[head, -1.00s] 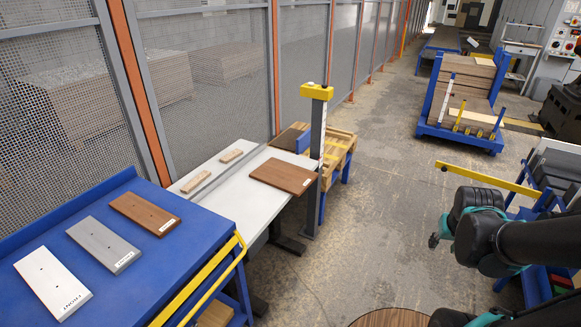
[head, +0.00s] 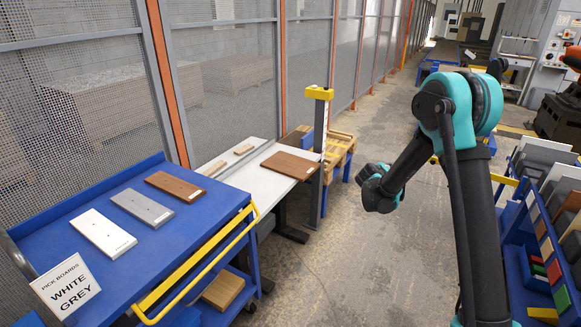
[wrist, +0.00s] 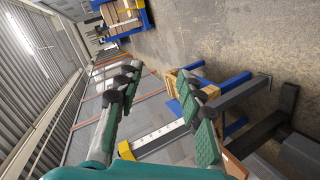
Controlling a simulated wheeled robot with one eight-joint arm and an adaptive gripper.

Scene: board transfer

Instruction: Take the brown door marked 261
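A brown board with a small white label (head: 175,186) lies flat on the blue cart, beside a grey board (head: 142,207) and a white board (head: 102,232). Another brown board with a white label (head: 290,164) lies on the white table. The labels are too small to read, so I cannot tell which is marked 261. My gripper (wrist: 158,78) is open and empty in the wrist view, its fingers apart above the floor area. In the head view my arm's end hangs right of the white table, away from both brown boards.
A sign (head: 70,287) on the blue cart (head: 205,250) reads "PICK BOARDS WHITE GREY". A post with a yellow top (head: 319,94) stands by the white table (head: 245,185). A rack with several coloured boards (head: 545,230) is at right. The floor between is clear.

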